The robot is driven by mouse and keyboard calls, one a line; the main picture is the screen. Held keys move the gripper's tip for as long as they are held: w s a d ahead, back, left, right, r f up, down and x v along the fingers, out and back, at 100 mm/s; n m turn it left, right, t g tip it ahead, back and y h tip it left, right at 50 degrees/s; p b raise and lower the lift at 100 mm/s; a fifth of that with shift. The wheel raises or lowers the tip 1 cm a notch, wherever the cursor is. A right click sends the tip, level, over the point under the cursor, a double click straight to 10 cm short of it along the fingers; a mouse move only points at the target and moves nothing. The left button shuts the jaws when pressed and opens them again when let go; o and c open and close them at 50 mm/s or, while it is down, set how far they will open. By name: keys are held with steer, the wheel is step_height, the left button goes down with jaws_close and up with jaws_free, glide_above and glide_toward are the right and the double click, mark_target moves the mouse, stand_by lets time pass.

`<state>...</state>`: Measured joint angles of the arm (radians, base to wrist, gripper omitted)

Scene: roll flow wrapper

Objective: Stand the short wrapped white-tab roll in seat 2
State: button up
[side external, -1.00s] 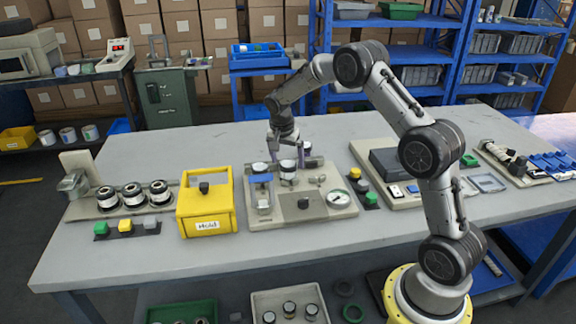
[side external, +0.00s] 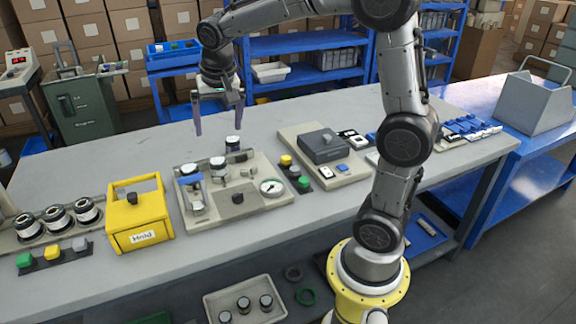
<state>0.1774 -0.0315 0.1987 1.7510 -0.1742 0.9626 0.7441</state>
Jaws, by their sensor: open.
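My gripper (side external: 218,120) is open and empty, with its two purple fingers pointing down above the back of the grey wrapper fixture (side external: 255,201). A roll with a white top and dark side (side external: 233,144) stands upright at the back of this fixture, below the fingers and apart from them. Another white-topped roll (side external: 218,164) stands on a post in front of it. Three black-and-white rolls stand in a rack at the far left, one of them the middle roll (side external: 55,219). White tabs and seat numbers are too small to make out.
A yellow box with a handle (side external: 137,225) stands left of the fixture. A clear guard (side external: 192,192) and a dial gauge (side external: 271,187) are on the fixture. A dark-topped station (side external: 322,146) stands to its right. The tabletop behind the fixture is clear.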

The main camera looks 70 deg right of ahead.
steer(key=s+a+n+t+y, duration=0.1)
steer(key=s+a+n, duration=0.3)
steer(key=s, duration=0.7)
steer(key=s+a+n+t+y, duration=0.1)
steer(key=s+a+n, duration=0.4)
steer(key=s, duration=0.5)
steer(key=shift+s+a+f+n+t, duration=0.3)
steer(key=shift+s+a+f+t, duration=0.1)
steer(key=shift+a+t, duration=0.1)
